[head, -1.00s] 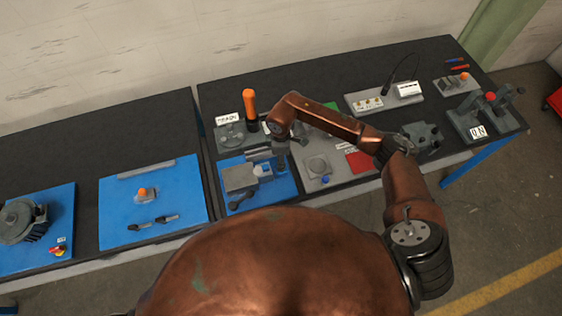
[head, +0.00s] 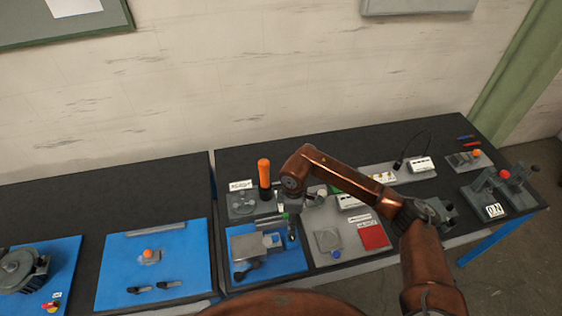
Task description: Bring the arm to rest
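My copper-coloured arm (head: 345,172) comes in from the right. It reaches left over the right-hand bench, with its wrist bent down above the blue mat with the grey vice-like fixture (head: 249,247). My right gripper (head: 287,222) hangs below the wrist near that fixture. It is small and dark there, so I cannot tell whether its fingers are open or whether it touches anything. My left arm and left gripper are not in view.
An upright orange-handled tool (head: 264,173) stands just left of the wrist. A grey board with a red square (head: 374,237) lies under the arm. A lamp (head: 399,162) and a fixture marked "ON" (head: 494,210) are to the right. A blue mat (head: 190,262) lies left.

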